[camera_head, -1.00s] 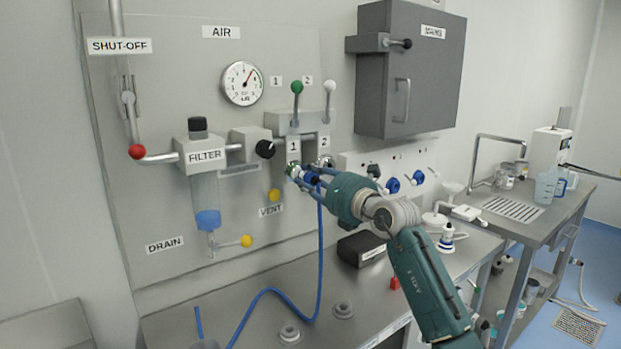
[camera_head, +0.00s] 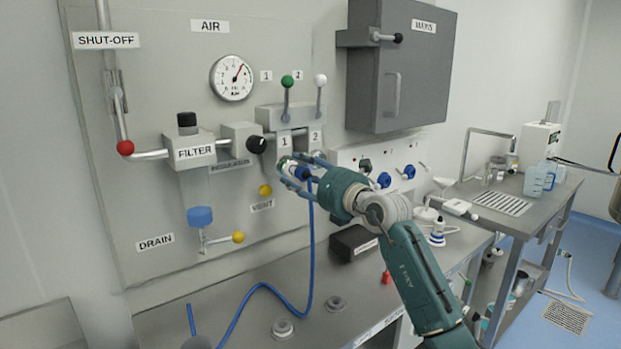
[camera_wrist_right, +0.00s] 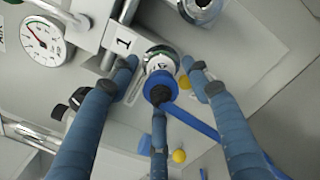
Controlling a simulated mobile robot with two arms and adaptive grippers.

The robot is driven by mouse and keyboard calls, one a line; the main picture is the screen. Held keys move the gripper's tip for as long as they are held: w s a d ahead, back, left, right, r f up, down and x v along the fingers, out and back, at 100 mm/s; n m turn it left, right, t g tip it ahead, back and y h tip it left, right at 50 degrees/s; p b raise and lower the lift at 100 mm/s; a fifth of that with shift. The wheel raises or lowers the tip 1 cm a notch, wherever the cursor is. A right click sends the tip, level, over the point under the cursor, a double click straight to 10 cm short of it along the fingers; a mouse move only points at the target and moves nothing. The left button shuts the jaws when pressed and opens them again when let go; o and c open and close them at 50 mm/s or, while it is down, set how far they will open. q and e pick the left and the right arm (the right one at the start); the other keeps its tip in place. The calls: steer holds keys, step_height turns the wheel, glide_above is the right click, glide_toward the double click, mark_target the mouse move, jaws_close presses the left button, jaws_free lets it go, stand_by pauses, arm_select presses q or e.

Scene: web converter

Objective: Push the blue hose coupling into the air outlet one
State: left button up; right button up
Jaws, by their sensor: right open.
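The blue hose coupling (camera_head: 302,173) sits at the mouth of air outlet one (camera_head: 286,164), under the tag "1". How deep the coupling sits is hard to see. My left gripper is not in view.
The blue hose (camera_head: 312,245) hangs from the coupling to the bench. Outlet two (camera_head: 317,157) is close on the right. The green lever (camera_head: 287,82) and white lever (camera_head: 320,81) stand above, and the yellow vent knob (camera_head: 265,190) is below left. A black box (camera_head: 353,242) lies on the bench.

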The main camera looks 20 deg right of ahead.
steer(key=v, duration=1.1)
steer(key=shift+s, duration=0.25)
steer(key=shift+d, duration=0.1)
